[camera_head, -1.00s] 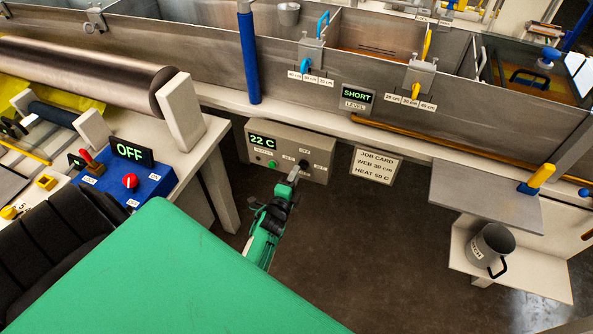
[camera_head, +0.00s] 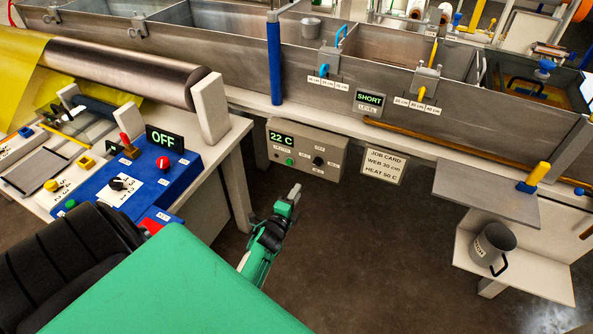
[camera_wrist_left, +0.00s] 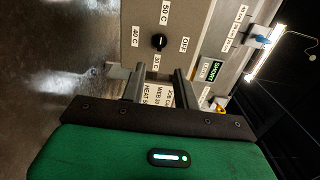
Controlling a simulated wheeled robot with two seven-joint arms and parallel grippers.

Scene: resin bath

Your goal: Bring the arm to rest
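My left gripper (camera_head: 292,194) is in the head view, in front of and below the grey heater box (camera_head: 286,157), clear of it, holding nothing. In the left wrist view the fingers (camera_wrist_left: 159,84) stand apart with an empty gap. The box display (camera_head: 281,139) reads 22 C. Its black knob (camera_head: 318,161) also shows in the left wrist view (camera_wrist_left: 158,41), beyond the fingertips, among labels OFF, 30 C, 40 C and 50 C. I cannot tell which label it points to. My right gripper is not in view.
A job card (camera_head: 384,165) reads WEB 30 cm, HEAT 50 C. The level sign (camera_head: 370,99) reads SHORT. A blue control panel (camera_head: 135,182) with an OFF display is at left. A grey jug (camera_head: 492,247) stands on the lower right shelf. The floor (camera_head: 370,250) between is clear.

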